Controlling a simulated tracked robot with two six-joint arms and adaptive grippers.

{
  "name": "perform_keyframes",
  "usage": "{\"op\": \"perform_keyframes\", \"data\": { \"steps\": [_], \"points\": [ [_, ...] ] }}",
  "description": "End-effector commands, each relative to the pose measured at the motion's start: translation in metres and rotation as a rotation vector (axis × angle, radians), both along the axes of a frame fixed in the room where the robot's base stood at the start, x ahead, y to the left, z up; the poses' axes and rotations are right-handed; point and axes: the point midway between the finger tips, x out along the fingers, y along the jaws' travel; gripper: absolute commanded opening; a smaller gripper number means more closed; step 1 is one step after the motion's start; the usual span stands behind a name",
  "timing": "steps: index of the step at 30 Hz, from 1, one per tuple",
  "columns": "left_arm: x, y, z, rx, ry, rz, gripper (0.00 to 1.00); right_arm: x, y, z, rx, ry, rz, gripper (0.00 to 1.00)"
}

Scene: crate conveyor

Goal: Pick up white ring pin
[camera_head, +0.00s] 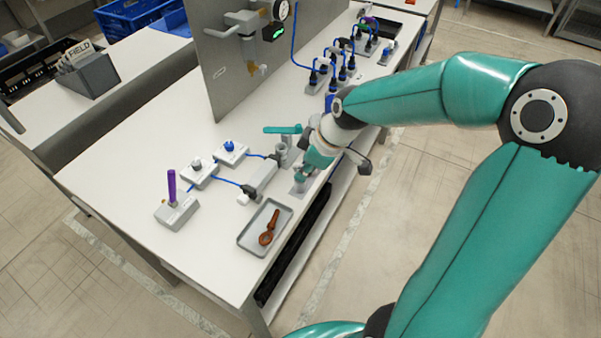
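My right gripper (304,170) is over the front edge of the white table (150,160), beside a grey fixture with an upright post (283,153) and a teal handle. My wrist hides much of the gripper, so its fingers and anything between them are not clear. I cannot surely pick out the white ring pin. My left gripper is not in view.
A grey tray (250,246) with a brown-red tool (268,230) lies at the near edge. A block with a purple rod (172,188) and cabled boxes stand left. A tall grey panel (230,85) rises behind. Blue-cabled connectors (343,70) stand at the far end.

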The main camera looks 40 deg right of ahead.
Motion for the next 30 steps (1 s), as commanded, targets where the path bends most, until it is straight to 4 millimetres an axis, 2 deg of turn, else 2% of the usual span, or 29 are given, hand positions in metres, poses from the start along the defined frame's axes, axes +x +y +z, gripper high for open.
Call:
{"op": "perform_keyframes", "data": {
  "steps": [11,17,23,30],
  "points": [
    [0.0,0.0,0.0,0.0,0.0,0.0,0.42,0.0,0.0,0.001,0.0,-0.001,0.0,0.0],
    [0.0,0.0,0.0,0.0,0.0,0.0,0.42,0.001,-0.001,0.008,-0.002,-0.003,-0.001,0.0],
    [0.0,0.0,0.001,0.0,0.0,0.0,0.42,0.001,-0.001,0.031,-0.002,-0.007,-0.001,0.0],
    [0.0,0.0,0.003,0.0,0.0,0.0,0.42,0.001,-0.001,0.077,-0.003,-0.009,-0.001,0.0]
  ]
}}
